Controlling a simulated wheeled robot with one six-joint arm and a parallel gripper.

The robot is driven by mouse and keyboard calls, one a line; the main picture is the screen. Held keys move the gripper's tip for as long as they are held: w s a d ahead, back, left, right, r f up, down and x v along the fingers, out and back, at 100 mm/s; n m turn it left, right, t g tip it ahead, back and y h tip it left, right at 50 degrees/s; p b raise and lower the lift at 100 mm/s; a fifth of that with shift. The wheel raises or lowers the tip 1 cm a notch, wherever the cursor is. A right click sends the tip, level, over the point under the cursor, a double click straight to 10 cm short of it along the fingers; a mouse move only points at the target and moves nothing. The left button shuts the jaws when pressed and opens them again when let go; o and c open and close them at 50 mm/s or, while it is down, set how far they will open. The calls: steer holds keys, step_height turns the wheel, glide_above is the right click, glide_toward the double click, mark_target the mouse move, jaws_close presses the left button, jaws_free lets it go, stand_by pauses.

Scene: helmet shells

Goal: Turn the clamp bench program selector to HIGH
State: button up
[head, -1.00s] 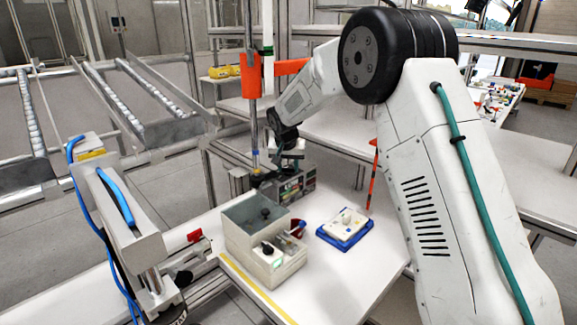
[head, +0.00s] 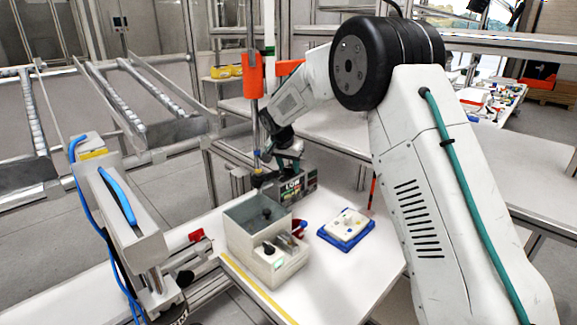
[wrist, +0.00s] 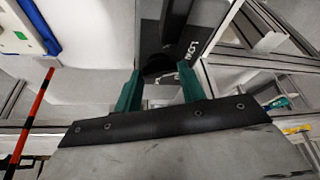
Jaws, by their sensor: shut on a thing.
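In the head view, my gripper (head: 272,175) is at the panel's left side, and the knob is hidden. I cannot read the knob's pointing direction or see a HIGH mark.
A grey box with a knob and clear lid (head: 262,245) stands in front of the panel. A blue tray with a white block (head: 346,229) lies to its right. An orange-red post (head: 372,190) rises behind the tray. A metal column with an orange clamp (head: 252,75) stands behind my gripper.

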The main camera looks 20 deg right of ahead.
steer(key=o, duration=1)
steer(key=n+y, duration=0.1)
steer(key=n, duration=0.2)
steer(key=shift+s+d+t, duration=0.1)
steer(key=shift+d+t, duration=0.1)
steer(key=shift+t, duration=0.2)
steer(key=n+y, duration=0.1)
steer(key=n, duration=0.3)
steer(key=shift+d+n+y, duration=0.15)
steer(key=shift+n+y, duration=0.15)
steer(key=shift+y, duration=0.1)
steer(key=s+v, duration=0.1)
steer(key=v, duration=0.7)
steer(key=s+g, duration=0.1)
steer(key=s, duration=0.7)
steer(key=s+d+r+g, duration=0.1)
steer(key=s, duration=0.8)
steer(key=s+d+r+g, duration=0.1)
steer(key=s+g, duration=0.1)
steer(key=s, duration=0.7)
steer(key=shift+d, duration=0.1)
